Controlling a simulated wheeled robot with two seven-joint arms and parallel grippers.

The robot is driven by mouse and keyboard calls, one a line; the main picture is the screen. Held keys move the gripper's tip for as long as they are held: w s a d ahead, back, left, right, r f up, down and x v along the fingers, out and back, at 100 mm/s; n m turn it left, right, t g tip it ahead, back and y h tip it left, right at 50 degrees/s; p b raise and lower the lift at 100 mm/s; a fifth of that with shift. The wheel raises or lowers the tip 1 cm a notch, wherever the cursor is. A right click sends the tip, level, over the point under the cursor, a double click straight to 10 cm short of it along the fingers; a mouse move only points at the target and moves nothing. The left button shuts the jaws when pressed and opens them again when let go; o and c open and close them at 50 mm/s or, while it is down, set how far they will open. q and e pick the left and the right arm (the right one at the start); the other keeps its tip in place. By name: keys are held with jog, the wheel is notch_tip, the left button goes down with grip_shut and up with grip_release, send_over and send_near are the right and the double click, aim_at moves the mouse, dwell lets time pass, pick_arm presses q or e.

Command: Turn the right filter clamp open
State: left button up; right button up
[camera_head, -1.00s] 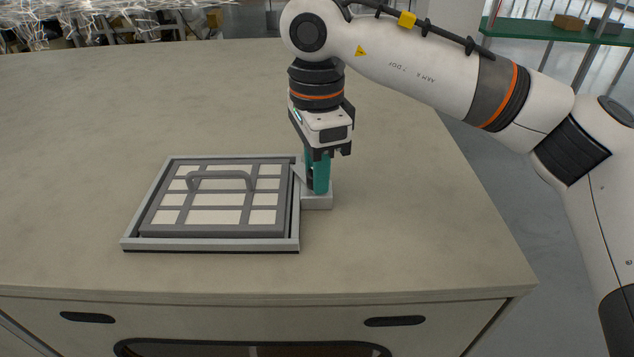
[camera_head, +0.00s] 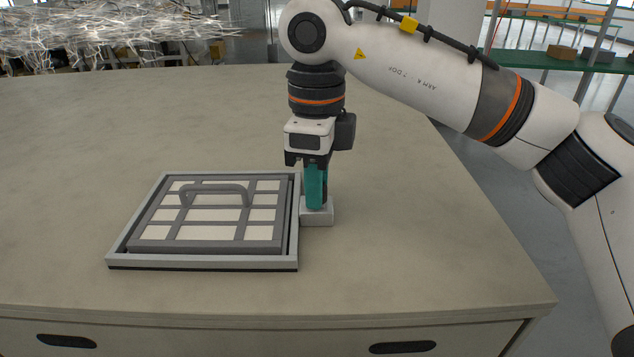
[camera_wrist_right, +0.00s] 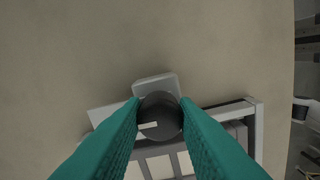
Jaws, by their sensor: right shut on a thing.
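The right filter clamp shows as a pale block (camera_head: 317,218) against the right side of the filter frame. Its round dark knob (camera_wrist_right: 160,112) has a short pale mark and sits between my teal fingers in the right wrist view. My right gripper (camera_head: 316,202) points straight down and is shut on the knob. The fingers hide most of the knob in the head view. The filter (camera_head: 160,232) is a grey grid with pale panels and an arched handle (camera_head: 215,188), lying in a light grey frame (camera_head: 112,255). My left gripper is not in view.
The frame lies on a wide beige worktop (camera_head: 430,240), with clear surface around it. The worktop's right edge runs beneath my right arm. A green shelf (camera_head: 590,66) with small boxes stands beyond, at the upper right.

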jog(key=shift+r, duration=0.15)
jog(key=o, duration=1)
jog(key=shift+r, duration=0.4)
notch_tip(320, 180, up, 11)
jog(key=shift+r, duration=0.1)
